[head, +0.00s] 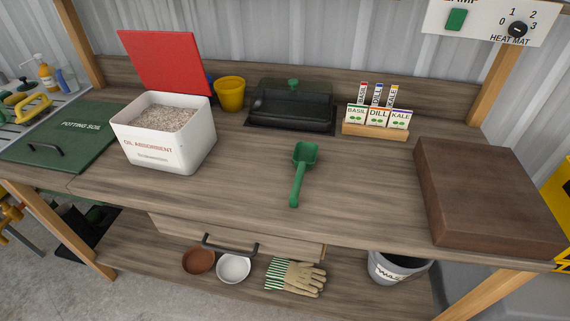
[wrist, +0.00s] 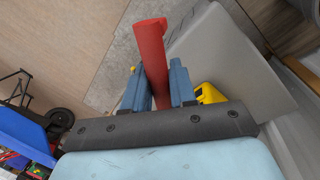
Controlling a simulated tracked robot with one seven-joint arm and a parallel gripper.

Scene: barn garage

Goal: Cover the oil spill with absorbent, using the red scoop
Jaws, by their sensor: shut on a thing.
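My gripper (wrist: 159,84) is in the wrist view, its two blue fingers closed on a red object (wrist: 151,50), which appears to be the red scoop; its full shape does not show. My gripper is not in the head view. In the head view, the white oil absorbent bin (head: 158,156) stands on the left of the workbench. Its red lid (head: 166,62) is raised, and grey-beige granules (head: 165,117) fill it. A green scoop (head: 300,170) lies on the middle of the bench. No oil spill shows in either view.
On the wooden workbench (head: 365,190) are a yellow pot (head: 230,94), a black covered tray (head: 290,108), seed packets (head: 377,117) and a brown block (head: 485,195). A waste bucket (head: 397,268) stands below. The bench's front centre is mostly clear.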

